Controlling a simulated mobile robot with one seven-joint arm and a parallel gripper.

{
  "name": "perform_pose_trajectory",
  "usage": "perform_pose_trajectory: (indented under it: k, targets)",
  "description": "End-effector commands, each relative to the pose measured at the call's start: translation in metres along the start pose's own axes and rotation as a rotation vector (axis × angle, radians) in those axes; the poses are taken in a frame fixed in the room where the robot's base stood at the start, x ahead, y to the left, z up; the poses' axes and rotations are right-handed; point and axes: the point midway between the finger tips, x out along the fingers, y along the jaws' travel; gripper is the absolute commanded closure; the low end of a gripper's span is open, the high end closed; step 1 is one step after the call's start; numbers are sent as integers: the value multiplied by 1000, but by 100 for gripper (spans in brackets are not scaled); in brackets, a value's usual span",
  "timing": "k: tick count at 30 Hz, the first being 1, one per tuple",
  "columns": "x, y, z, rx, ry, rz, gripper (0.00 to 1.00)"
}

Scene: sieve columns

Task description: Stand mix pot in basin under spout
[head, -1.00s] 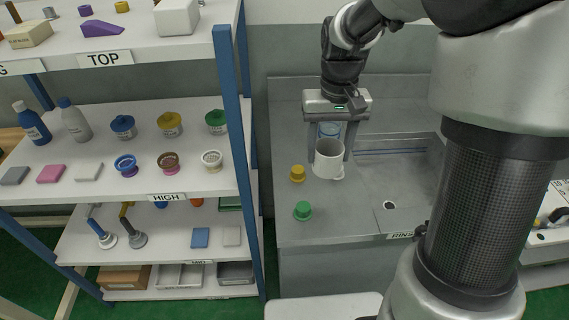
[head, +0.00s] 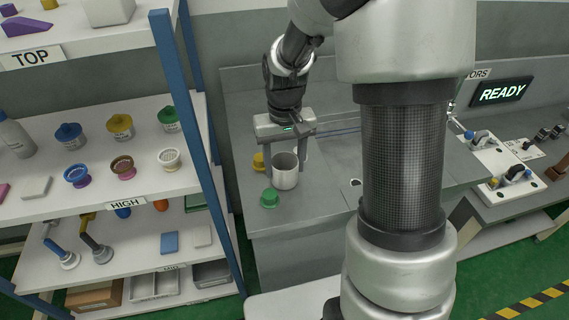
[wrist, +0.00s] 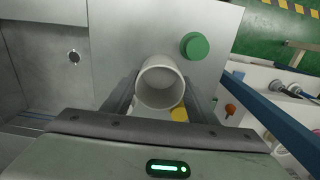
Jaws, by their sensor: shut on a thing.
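The white mix pot (head: 286,178) is upright between the fingers of my gripper (head: 287,162), which is shut on it. In the wrist view the pot (wrist: 160,88) shows its open, empty-looking mouth between the two fingers. The pot is over the grey counter, right beside the green knob-like piece. I cannot tell whether its base touches the counter. I cannot make out the spout.
A green piece (head: 269,197) and a yellow piece (head: 259,162) stand on the counter close to the pot. A stocked shelf with a blue post (head: 185,90) rises at left. A control panel (head: 500,165) and a READY sign (head: 503,92) are at right.

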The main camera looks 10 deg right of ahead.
Motion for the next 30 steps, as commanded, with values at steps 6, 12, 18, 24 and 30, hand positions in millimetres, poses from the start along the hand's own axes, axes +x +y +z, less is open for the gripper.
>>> perform_pose_trajectory:
  k: [6,12,18,24,30]
  targets:
    - [4,0,0,0,0,0,69]
    - [3,0,0,0,0,0,29]
    - [2,0,0,0,0,0,29]
    - [-19,0,-2,0,5,0,29]
    - [-63,0,-2,0,6,0,29]
